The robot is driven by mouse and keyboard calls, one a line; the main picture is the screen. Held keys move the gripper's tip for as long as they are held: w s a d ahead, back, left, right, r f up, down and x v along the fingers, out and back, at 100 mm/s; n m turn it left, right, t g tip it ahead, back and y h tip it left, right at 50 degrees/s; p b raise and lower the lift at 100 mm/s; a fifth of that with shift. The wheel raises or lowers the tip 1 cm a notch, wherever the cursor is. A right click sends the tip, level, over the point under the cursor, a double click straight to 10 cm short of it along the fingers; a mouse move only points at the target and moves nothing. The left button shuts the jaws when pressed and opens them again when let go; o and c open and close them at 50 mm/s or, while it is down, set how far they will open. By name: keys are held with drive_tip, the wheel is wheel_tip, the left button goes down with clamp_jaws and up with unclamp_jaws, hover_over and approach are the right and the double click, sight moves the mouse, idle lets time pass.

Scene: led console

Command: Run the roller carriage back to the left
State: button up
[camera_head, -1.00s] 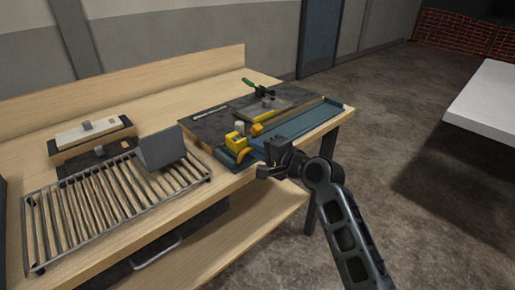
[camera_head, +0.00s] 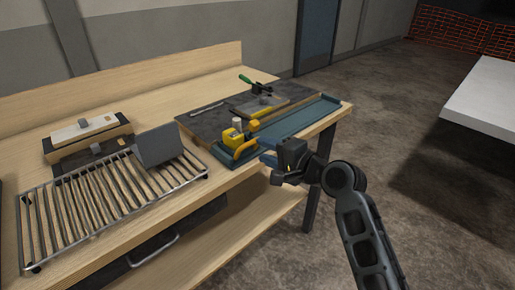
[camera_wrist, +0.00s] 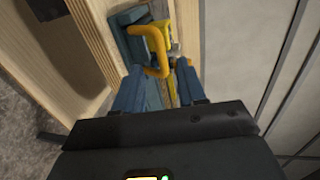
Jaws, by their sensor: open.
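The roller carriage (camera_head: 233,138), a yellow block with a pale upright post and a curved yellow handle (camera_head: 246,151), sits at the left end of the blue track (camera_head: 300,118) on the bench. My gripper (camera_head: 268,168) is beside the bench's front edge, just in front and to the right of the carriage. In the wrist view my gripper (camera_wrist: 159,72) has its two blue fingers apart. The yellow handle (camera_wrist: 154,45) shows beyond and between the fingertips. I see no contact with it, though the depth gap is hard to judge.
A green-handled clamp (camera_head: 253,84) stands on a plate behind the track. A slatted metal rack (camera_head: 110,200) with a grey plate (camera_head: 157,145) lies left on the wooden bench (camera_head: 150,100). A white table (camera_head: 485,100) is far right. Floor between is clear.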

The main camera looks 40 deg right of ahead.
drive_tip(key=v, duration=0.2)
drive_tip(key=shift+s, duration=0.25)
idle(0.4)
drive_tip(key=s+a+f+n+g+h, duration=0.1)
drive_tip(key=s+a+f+n, duration=0.3)
drive_tip(key=s, duration=0.5)
drive_tip(key=s+a+f+n+h, duration=0.1)
drive_tip(key=s+a+f+n, duration=0.1)
drive_tip(key=s+a+f, duration=0.55)
drive_tip(key=s+a+r+n, duration=0.1)
drive_tip(key=s+r+n, duration=0.2)
drive_tip(key=s, duration=0.4)
drive_tip(key=s+a+r+n+y, duration=0.1)
drive_tip(key=s+a+r+n, duration=0.1)
drive_tip(key=s+n, duration=0.3)
drive_tip(key=s+a+r+n, duration=0.2)
drive_tip(key=s+r, duration=0.3)
drive_tip(key=s, duration=0.3)
drive_tip(key=shift+s+n, duration=0.4)
drive_tip(key=shift+n, duration=0.5)
